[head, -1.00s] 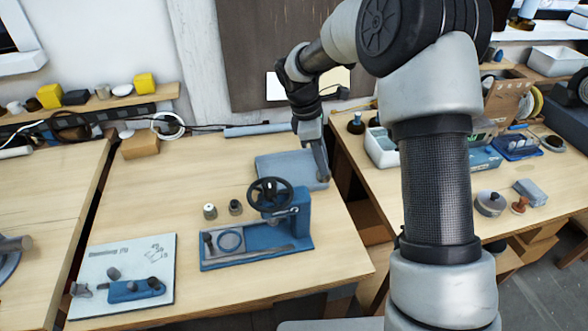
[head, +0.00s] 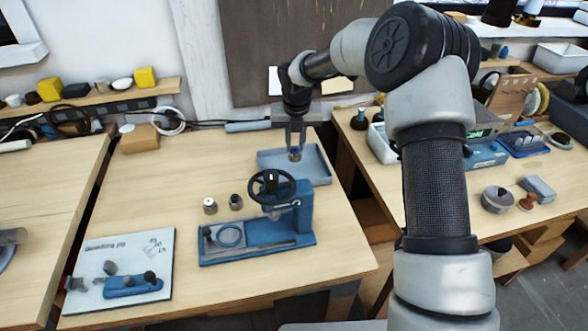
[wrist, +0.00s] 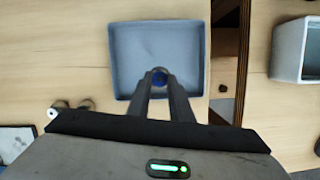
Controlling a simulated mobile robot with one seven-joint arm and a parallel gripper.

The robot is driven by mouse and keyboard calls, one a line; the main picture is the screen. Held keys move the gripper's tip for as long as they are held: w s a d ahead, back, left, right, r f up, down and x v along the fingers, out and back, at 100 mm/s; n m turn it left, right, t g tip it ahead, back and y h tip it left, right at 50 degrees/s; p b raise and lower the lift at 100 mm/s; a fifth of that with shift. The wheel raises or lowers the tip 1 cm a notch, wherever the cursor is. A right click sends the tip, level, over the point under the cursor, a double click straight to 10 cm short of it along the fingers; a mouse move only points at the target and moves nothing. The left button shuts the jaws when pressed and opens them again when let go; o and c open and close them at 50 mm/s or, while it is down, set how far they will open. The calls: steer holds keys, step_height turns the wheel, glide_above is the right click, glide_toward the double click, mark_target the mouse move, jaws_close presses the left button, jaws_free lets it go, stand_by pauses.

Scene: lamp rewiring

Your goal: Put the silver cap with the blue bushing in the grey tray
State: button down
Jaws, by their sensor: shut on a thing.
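The grey tray (head: 318,160) lies at the back right of the middle table. In the wrist view the tray (wrist: 130,50) fills the upper middle and looks otherwise empty. My gripper (head: 295,153) points down over the tray in the head view. Its fingers are shut on a small round cap (wrist: 159,71) with a blue part inside, seen between the fingertips in the wrist view. The cap appears within the tray's outline. I cannot tell how high it is above the tray floor. The fingers partly hide the cap.
A blue press (head: 285,215) with a black handwheel stands just in front of the tray. Two small caps stand on the table: one light-topped (head: 210,206), one dark (head: 235,202). A white jig board (head: 120,262) lies front left. A gap separates the right table.

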mark_target(295, 161)
step_height(295, 161, down, 7)
steer(key=shift+f, duration=0.2)
stand_by(0.3)
steer(key=shift+f, duration=0.2)
steer(key=c, duration=1.6)
jaws_free()
steer(key=shift+r, duration=0.1)
